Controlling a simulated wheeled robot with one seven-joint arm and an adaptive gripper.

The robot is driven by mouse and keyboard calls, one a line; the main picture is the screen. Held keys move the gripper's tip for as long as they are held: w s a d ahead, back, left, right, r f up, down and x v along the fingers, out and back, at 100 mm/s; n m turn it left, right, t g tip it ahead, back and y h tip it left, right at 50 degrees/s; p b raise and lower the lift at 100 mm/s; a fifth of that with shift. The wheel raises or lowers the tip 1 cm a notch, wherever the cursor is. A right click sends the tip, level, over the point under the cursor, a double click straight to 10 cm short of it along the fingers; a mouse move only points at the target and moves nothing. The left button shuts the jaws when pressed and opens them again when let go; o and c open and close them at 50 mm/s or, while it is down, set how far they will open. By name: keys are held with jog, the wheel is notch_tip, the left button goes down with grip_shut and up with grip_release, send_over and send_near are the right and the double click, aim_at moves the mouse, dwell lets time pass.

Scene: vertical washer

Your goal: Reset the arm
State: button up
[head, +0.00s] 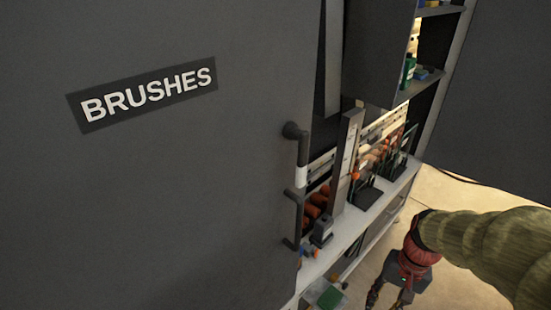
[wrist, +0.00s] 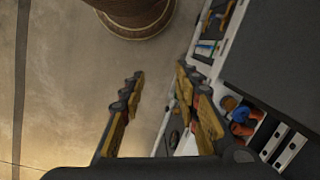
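My gripper (head: 385,292) shows at the bottom right of the head view, at the end of my arm with its khaki sleeve and red wrist. It hangs over the floor, to the right of the shelf unit, with its lower end cut off by the frame edge. In the wrist view its two yellow-and-black fingers (wrist: 160,112) stand apart with a clear gap between them. Nothing is held between them.
A large grey door (head: 190,190) labelled BRUSHES with a dark handle (head: 298,185) fills the left. Beside it a shelf unit (head: 345,235) holds tools and orange items. Open floor (head: 470,200) lies to the right. A round brown object (wrist: 133,15) stands at the top of the wrist view.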

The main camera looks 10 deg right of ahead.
jog(key=s+a+r+n+t, duration=0.1)
jog(key=a+r+n+t, duration=0.2)
jog(key=a+r, duration=0.2)
jog(key=a+r+n+t+h, duration=0.1)
jog(key=a+r+n+t, duration=0.2)
jog(key=a+r, duration=0.3)
notch_tip(320, 180, up, 6)
jog(key=shift+s+a+f+h, duration=0.2)
jog(key=shift+s+h, duration=0.1)
jog(key=shift+s, duration=0.1)
